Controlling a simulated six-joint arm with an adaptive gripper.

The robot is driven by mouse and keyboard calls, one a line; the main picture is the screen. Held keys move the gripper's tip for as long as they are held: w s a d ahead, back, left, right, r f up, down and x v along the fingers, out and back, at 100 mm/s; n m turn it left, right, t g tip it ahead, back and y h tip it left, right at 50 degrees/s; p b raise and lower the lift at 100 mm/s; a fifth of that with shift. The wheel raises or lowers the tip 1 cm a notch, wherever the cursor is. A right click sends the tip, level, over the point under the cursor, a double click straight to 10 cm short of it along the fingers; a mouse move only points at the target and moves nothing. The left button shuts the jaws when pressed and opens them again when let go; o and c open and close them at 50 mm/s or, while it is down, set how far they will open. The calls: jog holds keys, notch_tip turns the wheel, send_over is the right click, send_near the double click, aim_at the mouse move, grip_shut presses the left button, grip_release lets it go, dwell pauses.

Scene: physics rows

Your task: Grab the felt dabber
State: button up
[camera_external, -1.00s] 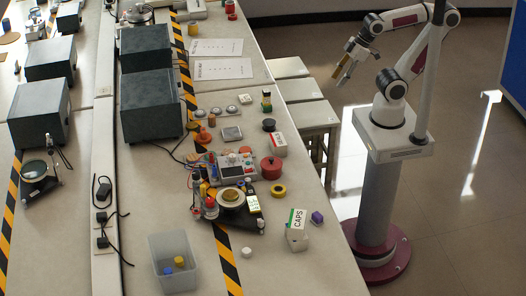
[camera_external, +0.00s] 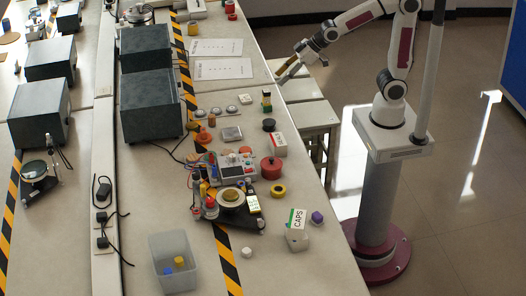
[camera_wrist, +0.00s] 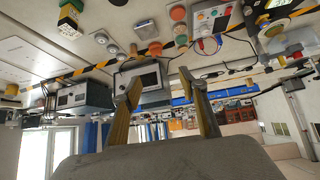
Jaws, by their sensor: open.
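My gripper (camera_external: 288,70) is open and empty, above the right edge of the bench near the far stools. In the wrist view its two brass-coloured fingers (camera_wrist: 164,92) stand wide apart with nothing between them. I cannot tell for sure which item is the felt dabber. A small upright green, dark and yellow item (camera_external: 266,101) stands near the bench's right edge, nearer the camera than my gripper. It probably also shows in the wrist view, top left (camera_wrist: 70,18). My gripper is apart from everything on the bench.
A dark round item (camera_external: 269,125), a white-and-red box (camera_external: 278,145) and a red pot (camera_external: 271,168) stand near the right edge. Instruments (camera_external: 232,170) and a clear bin (camera_external: 174,262) are nearer the camera. Grey boxes (camera_external: 151,102) stand left. Flat papers (camera_external: 222,68) lie at the back.

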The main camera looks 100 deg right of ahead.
jog(key=w+d+f+t, duration=0.1)
jog(key=w+d+f, duration=0.25)
jog(key=w, duration=0.55)
jog(key=m+t+h, duration=0.2)
jog(key=t+h, duration=0.1)
jog(key=t, duration=0.1)
send_over(212, 121)
jog(key=s+d, duration=0.1)
jog(key=s, duration=0.2)
notch_tip(212, 121, down, 16)
jog(key=shift+f, duration=0.15)
jog(key=shift+w, duration=0.1)
jog(key=shift+f, duration=1.7)
